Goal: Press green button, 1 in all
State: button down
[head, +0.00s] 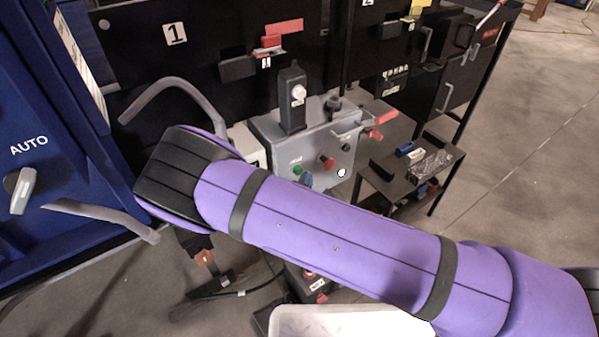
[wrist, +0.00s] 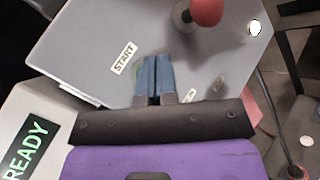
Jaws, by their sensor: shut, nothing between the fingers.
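The green button (head: 304,178) sits on the front of the grey control box (head: 275,133), just above my purple arm in the head view. In the wrist view my gripper (wrist: 154,62) has its blue fingers shut together with nothing between them. The fingertips lie over the green button's spot beside the START label (wrist: 123,57). Only a faint green edge shows left of the fingers, and the fingers hide the rest. I cannot tell whether they touch the button.
A red button (head: 327,162) and a white button (head: 341,173) are right of the green one; the red one (wrist: 206,12) stands out in the wrist view. A READY display (wrist: 30,150) is at lower left there. A black side table (head: 410,182) stands right of the box.

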jog(key=shift+w+a, duration=0.35)
jog(key=shift+w, duration=0.25)
dwell(0.9)
jog(key=shift+s, duration=0.15)
jog(key=shift+s+d, duration=0.45)
jog(key=shift+s, duration=0.15)
dwell(0.3)
jog(key=s+d, duration=0.1)
jog(key=s, duration=0.1)
jog(key=s+d, duration=0.2)
jog(key=shift+s, duration=0.1)
dwell(0.4)
dwell(0.6)
